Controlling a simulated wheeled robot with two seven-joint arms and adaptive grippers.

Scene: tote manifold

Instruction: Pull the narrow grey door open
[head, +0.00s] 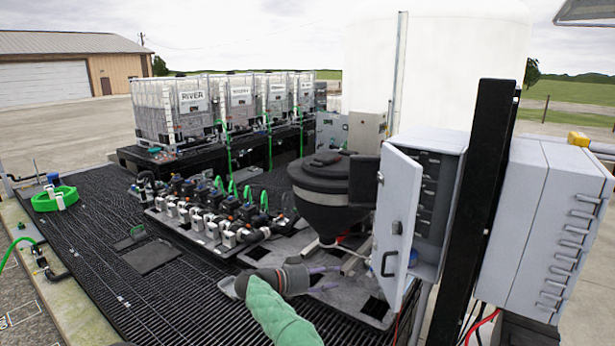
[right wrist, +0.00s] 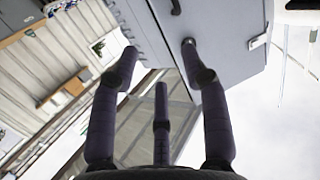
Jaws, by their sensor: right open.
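The narrow grey door (head: 400,205) stands ajar on the left side of a grey cabinet (head: 447,145) in the head view. Dark shelves or modules show inside, right of the door. The door carries small dark fittings and a curved dark handle (head: 389,263) low on its face. My right gripper (head: 325,278), at the end of a green-sleeved arm, is left of the door's lower part, fingers spread and apparently empty. In the right wrist view its open fingers (right wrist: 160,65) point toward a grey panel (right wrist: 225,30) with dark fittings; whether they touch it is unclear. My left gripper is not in view.
A black post (head: 482,200) stands right of the cabinet, and a larger grey box (head: 550,225) with several handles is beyond it. A black cone-bottomed tank (head: 325,190) and a row of valves (head: 205,210) stand left of the door. Open black grating (head: 110,255) lies farther left.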

